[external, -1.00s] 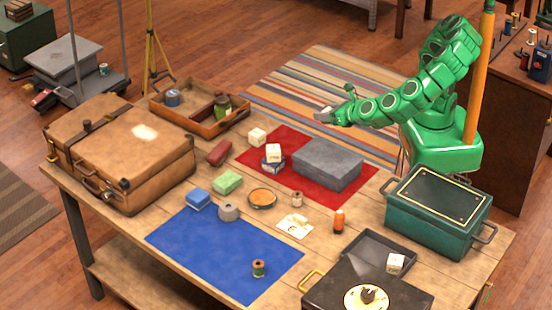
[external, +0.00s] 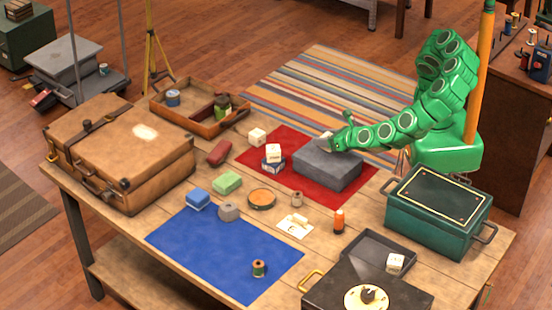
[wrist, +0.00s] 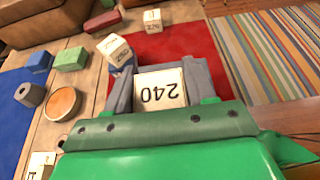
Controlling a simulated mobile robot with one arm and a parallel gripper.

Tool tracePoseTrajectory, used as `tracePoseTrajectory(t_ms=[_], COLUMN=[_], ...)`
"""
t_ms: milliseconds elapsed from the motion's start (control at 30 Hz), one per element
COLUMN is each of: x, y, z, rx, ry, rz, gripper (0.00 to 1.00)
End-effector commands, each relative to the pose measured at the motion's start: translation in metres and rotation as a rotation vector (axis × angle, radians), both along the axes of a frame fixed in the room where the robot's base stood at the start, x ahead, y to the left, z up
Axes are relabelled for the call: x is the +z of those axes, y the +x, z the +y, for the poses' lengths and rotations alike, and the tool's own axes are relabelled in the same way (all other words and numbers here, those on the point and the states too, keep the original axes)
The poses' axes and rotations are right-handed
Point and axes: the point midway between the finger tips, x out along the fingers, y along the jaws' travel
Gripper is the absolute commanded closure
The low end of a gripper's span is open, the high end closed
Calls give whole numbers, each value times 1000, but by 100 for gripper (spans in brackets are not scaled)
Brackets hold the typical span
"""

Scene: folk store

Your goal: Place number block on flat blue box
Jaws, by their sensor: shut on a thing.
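My gripper (external: 325,142) is low at the top left of the big grey box (external: 320,170), which lies on the red mat; I cannot tell whether they touch. In the wrist view my gripper (wrist: 159,84) is shut on a cream number block (wrist: 160,88) marked 240, between its grey fingers. The block is hardly visible in the external view. A small blue box (external: 272,165) on the red mat has another white number block (external: 274,153) on top; that pair also shows in the wrist view. A flat blue block (external: 197,199) lies at the blue mat's far edge.
Another number block (external: 257,137) stands at the red mat's far corner. The blue mat (external: 220,255) is mostly clear.

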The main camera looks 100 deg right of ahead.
Motion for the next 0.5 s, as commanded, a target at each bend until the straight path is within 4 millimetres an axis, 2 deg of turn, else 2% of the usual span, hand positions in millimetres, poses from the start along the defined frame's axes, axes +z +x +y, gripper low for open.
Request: tracePoseTrajectory(t_ms=[167, 500], x=[-8, -37], y=[0, 0], z=[0, 0], rx=[0, 0], ry=[-1, 0], rz=[1, 1], gripper=[76, 76])
